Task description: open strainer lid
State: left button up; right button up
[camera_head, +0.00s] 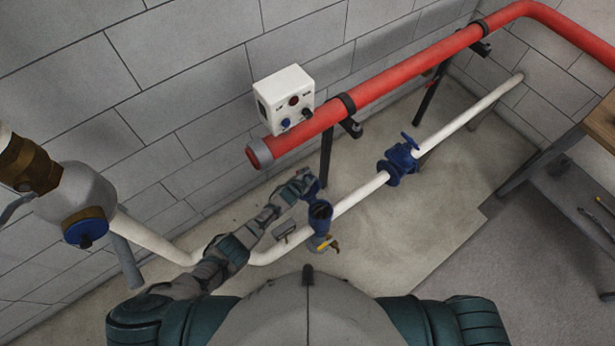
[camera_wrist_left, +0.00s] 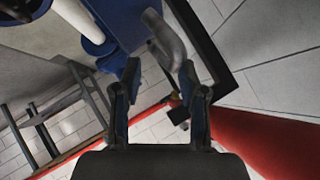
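The blue strainer (camera_head: 320,214) stands on the white pipe, with a yellow-handled valve (camera_head: 324,244) below it. A blue piece, apparently its lid (camera_head: 312,188), shows tilted up at its top, beside my left gripper (camera_head: 301,180). In the left wrist view, blue strainer parts (camera_wrist_left: 118,22) fill the top, and a grey curved handle (camera_wrist_left: 166,38) reaches down towards the right fingertip. The two fingers of my left gripper (camera_wrist_left: 160,76) stand apart with a gap between them; whether one touches the handle is unclear. My right gripper is out of view.
A red pipe (camera_head: 400,75) runs above on black supports, with a white control box (camera_head: 285,98) behind it. A blue valve (camera_head: 398,162) sits further along the white pipe. A workbench (camera_head: 570,200) stands at the right. The floor (camera_head: 430,235) before the pipe is clear.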

pick_arm(q)
jog(key=shift+s+a, duration=0.25)
jog(key=shift+s, duration=0.15)
jog(key=v, duration=1.1)
jog(key=shift+d+r, duration=0.15)
jog(key=shift+r, duration=0.25)
jog(key=shift+c, duration=0.2)
